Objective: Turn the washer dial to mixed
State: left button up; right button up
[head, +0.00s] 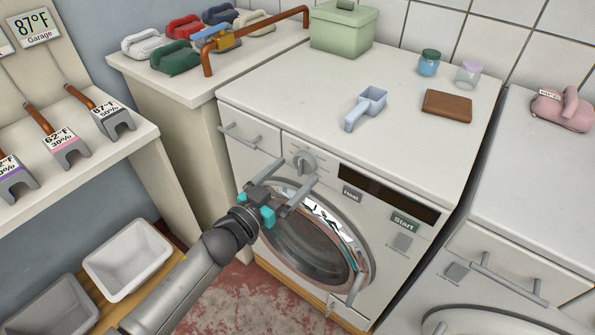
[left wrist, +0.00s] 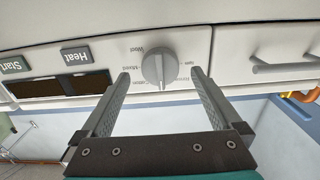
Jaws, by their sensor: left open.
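The washer dial (head: 303,163) is a round grey knob with a raised ridge on the white washer's front panel, left of the dark display. It also shows in the left wrist view (left wrist: 159,70), where the ridge runs roughly up and down. Small labels ring it upside down there; one on its left appears to read "Mixed". The exact pointed-at setting is unclear. My left gripper (head: 295,171) is open in front of the panel. In the left wrist view its fingers (left wrist: 160,75) stand on either side of the dial, with gaps between. My right gripper is not in view.
Heat (head: 352,194) and Start (head: 405,221) labels sit near the display (head: 388,194). A drawer handle (head: 240,135) is left of the dial. The round glass door (head: 305,245) is below. A blue scoop (head: 367,107) and brown wallet-like block (head: 447,106) lie on top.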

pick_arm(q)
jog(key=shift+x, duration=1.1)
jog(key=shift+c, duration=0.2)
jog(key=c, duration=1.3)
